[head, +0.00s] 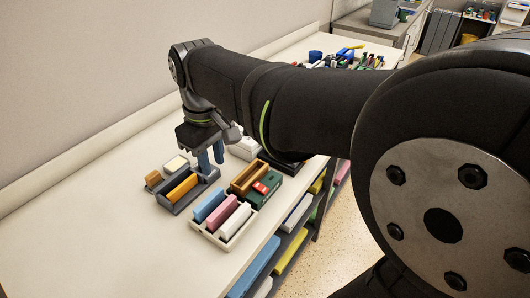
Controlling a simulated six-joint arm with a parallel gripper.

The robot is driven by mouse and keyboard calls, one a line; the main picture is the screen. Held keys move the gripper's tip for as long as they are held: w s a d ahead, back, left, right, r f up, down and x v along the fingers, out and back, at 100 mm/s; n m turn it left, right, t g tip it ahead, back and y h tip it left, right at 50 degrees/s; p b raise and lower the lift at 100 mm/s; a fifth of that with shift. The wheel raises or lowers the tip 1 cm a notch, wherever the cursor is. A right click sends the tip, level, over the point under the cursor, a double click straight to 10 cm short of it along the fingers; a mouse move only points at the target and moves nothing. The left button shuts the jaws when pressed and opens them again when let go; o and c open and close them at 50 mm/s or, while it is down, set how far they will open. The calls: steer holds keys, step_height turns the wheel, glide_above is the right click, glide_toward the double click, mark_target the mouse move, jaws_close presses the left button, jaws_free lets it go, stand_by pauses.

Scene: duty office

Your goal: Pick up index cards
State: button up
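My gripper (211,160) hangs fingers down over the right end of a dark grey tray (181,207). Its two blue-grey fingers stand apart, with nothing visible between them. The tray holds an orange block (182,187) and, at its back, a cream-white stack (175,163). The stack may be the index cards, but I cannot tell for sure. It lies left of my fingers, apart from them. Part of the tray's right end is hidden behind the gripper.
A cream tray (228,246) holds blue, pink and white blocks. A green box (264,187) with a red item, a brown holder (247,177) and a white box (244,150) stand nearby. A small brown block (153,179) lies left. The near-left table (80,235) is clear.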

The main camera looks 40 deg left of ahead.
steer(key=n, duration=1.8)
glide_toward(208, 198)
step_height(208, 198, down, 11)
steer(key=shift+r, duration=0.1)
jaws_close()
